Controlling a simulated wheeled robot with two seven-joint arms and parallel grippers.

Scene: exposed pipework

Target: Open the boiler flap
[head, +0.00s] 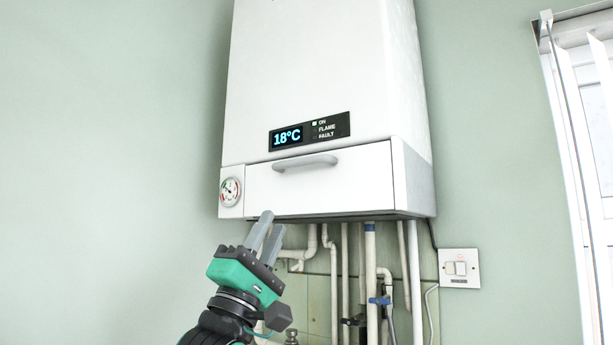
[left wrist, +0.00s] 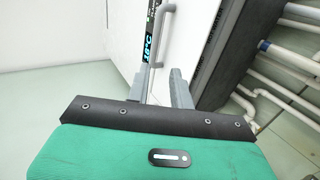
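The white boiler (head: 315,75) hangs on the wall in the head view. Its flap (head: 335,188) is the closed lower front panel, with a grey bar handle (head: 305,162) near its top edge. My left gripper (head: 269,228) is below and left of the handle, near the flap's lower edge, with its fingers pointing up and apart. The fingers (left wrist: 163,88) also show in the left wrist view, with a gap between them and nothing held. The handle (left wrist: 164,37) lies beyond the fingertips there, and the flap (left wrist: 185,45) is beside it. My right gripper is not in view.
A display (head: 309,132) reading 18°C sits above the flap, and a pressure gauge (head: 230,191) is left of it. Several pipes (head: 371,280) run down below the boiler. A wall switch (head: 459,268) and a window (head: 590,120) are on the right.

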